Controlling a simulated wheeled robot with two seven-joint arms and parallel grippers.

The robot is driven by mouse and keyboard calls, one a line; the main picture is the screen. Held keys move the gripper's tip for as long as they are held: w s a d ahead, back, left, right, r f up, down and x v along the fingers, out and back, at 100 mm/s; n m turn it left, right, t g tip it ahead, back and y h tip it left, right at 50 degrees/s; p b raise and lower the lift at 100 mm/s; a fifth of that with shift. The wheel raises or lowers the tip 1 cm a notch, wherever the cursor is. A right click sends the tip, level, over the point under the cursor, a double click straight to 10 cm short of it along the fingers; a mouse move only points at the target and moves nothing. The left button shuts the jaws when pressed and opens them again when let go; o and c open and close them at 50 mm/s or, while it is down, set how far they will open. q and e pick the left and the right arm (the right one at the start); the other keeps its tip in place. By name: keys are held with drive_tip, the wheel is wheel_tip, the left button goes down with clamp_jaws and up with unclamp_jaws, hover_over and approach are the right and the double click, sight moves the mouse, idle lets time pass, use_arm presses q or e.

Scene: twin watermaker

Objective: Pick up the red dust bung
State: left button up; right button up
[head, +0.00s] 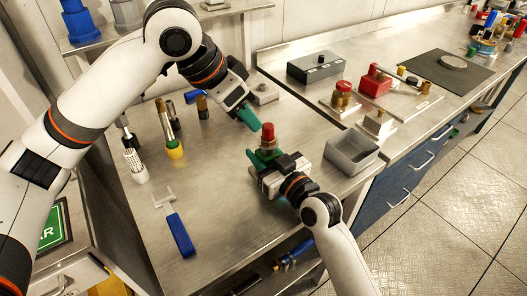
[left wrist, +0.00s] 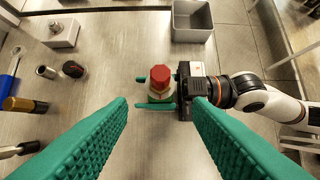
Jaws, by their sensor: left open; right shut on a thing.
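The red dust bung (head: 268,131) stands upright on top of a pale metal fitting, near the middle of the steel bench. In the left wrist view the bung (left wrist: 160,75) shows as a red hexagonal cap. My right gripper (head: 262,157) is shut on the fitting below the bung; its green fingers also show on either side of the fitting in the left wrist view (left wrist: 155,93). My left gripper (head: 247,118) is open and empty, above and to the left of the bung. In its wrist view the bung lies between and beyond the two green fingers (left wrist: 160,103).
A grey open bin (head: 352,152) stands to the right of my right gripper. Brushes (head: 172,138) and a blue-handled tool (head: 180,236) are on the left of the bench. A grey box (head: 316,68) and red-topped fittings (head: 343,92) stand behind. The front middle bench is clear.

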use_arm(q)
drive_tip(key=w+d+r+n+g+y, duration=0.2)
drive_tip(key=d+r+n+y, duration=0.2)
drive_tip(key=r+n, duration=0.35)
drive_tip(key=n, duration=0.2)
hover_over(268, 125)
drive_tip(key=f, duration=0.6)
drive_tip(key=shift+s+f, duration=0.3)
drive_tip(key=shift+f, duration=0.1)
wheel_tip(268, 125, down, 5)
drive_tip(key=shift+w+f, duration=0.1)
drive_tip(key=shift+w, duration=0.05)
drive_tip(key=c, duration=1)
